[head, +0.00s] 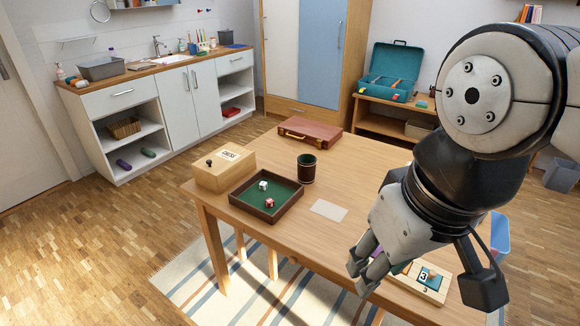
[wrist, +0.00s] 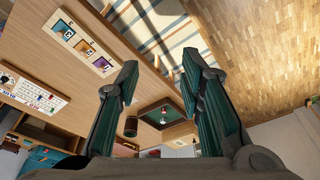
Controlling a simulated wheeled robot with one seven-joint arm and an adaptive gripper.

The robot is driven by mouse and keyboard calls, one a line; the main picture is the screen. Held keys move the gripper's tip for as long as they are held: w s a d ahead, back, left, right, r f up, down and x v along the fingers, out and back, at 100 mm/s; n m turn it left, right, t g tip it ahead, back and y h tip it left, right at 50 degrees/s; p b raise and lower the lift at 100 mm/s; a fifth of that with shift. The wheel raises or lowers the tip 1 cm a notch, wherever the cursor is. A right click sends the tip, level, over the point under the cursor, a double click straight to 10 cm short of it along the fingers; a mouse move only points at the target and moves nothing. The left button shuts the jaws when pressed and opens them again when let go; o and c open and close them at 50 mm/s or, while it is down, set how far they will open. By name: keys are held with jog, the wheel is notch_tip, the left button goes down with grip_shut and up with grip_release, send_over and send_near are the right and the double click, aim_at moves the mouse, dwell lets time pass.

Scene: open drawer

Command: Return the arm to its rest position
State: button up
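My arm reaches in from the upper right of the head view, and my gripper (head: 424,281) is above the near right part of the wooden table (head: 265,218). In the wrist view my gripper (wrist: 160,74) has its two dark fingers spread apart, with nothing between them. The gripper hides part of the table and of a number board (head: 430,283) in the head view.
On the table are a chess box (head: 225,172), a green-lined dice tray (head: 285,201), a dark cup (head: 307,168), a white card (head: 328,210) and a brown case (head: 310,134). A teal toolbox (head: 389,88) stands on a bench behind. Floor at left is clear.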

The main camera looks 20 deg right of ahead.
notch_tip(320, 180, up, 7)
jog(key=t+p, duration=0.1)
jog(key=p, duration=0.5)
jog(key=shift+r+t, duration=0.2)
jog(key=shift+t, duration=0.1)
jog(key=shift+w, duration=0.1)
